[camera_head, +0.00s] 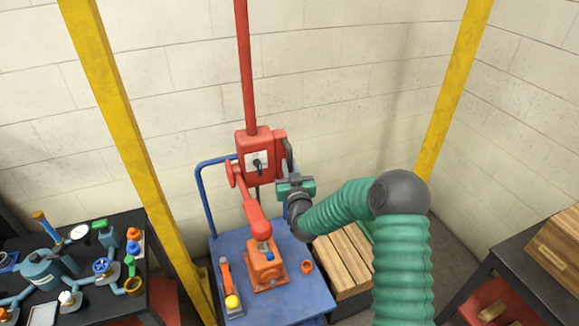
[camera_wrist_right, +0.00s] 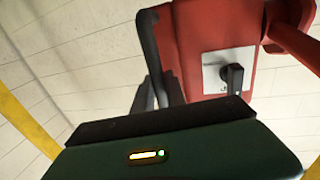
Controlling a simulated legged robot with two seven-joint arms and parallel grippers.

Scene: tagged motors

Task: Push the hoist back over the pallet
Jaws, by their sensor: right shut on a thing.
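The red hoist (camera_head: 259,158) hangs on a red vertical post above the blue cart (camera_head: 232,246). Its box carries a white plate with a black knob, and the box fills the upper right of the right wrist view (camera_wrist_right: 190,50). A red lifting arm slopes down from it to an orange motor (camera_head: 266,277) over the cart; whether they are joined is unclear. My right gripper (camera_head: 291,181) is shut on the dark side handle (camera_wrist_right: 150,50) of the hoist. The wooden-slatted pallet (camera_head: 338,268) lies right of the cart, partly behind my arm. My left gripper is out of view.
Yellow frame posts stand left (camera_head: 118,110) and right (camera_head: 453,90). A black table (camera_head: 120,300) with several tagged motor parts is at the left. A dark bench (camera_head: 490,268) with a wooden box (camera_head: 560,250) is at the right. A pale block wall closes the back.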

